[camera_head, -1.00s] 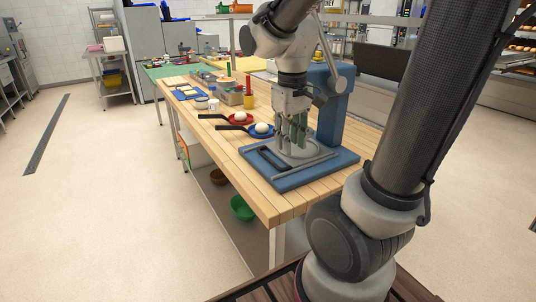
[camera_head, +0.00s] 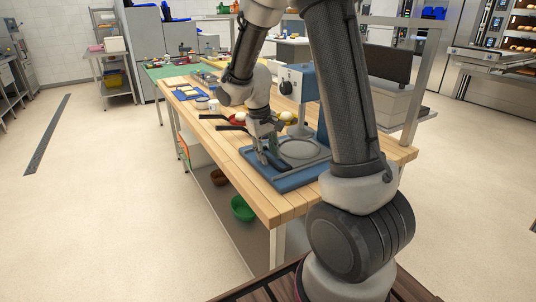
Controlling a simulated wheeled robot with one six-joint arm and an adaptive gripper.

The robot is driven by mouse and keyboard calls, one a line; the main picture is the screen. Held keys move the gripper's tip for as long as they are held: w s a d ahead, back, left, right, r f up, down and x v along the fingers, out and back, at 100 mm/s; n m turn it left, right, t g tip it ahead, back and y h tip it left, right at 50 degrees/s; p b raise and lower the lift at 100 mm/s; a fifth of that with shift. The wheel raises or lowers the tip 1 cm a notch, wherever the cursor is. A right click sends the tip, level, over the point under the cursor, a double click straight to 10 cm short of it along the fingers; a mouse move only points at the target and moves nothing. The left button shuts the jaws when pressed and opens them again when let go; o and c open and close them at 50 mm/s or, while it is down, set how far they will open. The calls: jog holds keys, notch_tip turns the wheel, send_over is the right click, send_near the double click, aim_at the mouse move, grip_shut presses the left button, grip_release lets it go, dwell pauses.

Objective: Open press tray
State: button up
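The press has a blue base (camera_head: 290,184) at the table's near end and a blue column (camera_head: 305,82) with a black knob. Its grey tray with a round plate (camera_head: 300,150) lies flat on the base; the plate is empty. My gripper (camera_head: 269,158) points down at the left part of the base, over the place of the tray's black handle. The fingers largely hide the handle, so I cannot tell whether they touch or hold it. The finger gap is too small to judge.
A blue tray (camera_head: 187,93) and small containers lie farther back on the wooden table (camera_head: 236,168). Under it is a green bowl (camera_head: 242,208). The floor at left is clear.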

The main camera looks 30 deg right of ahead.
jog(key=shift+d+f, duration=0.1)
jog(key=shift+f, duration=0.2)
grip_shut()
jog(key=a, duration=1.7)
jog(key=shift+s, duration=0.35)
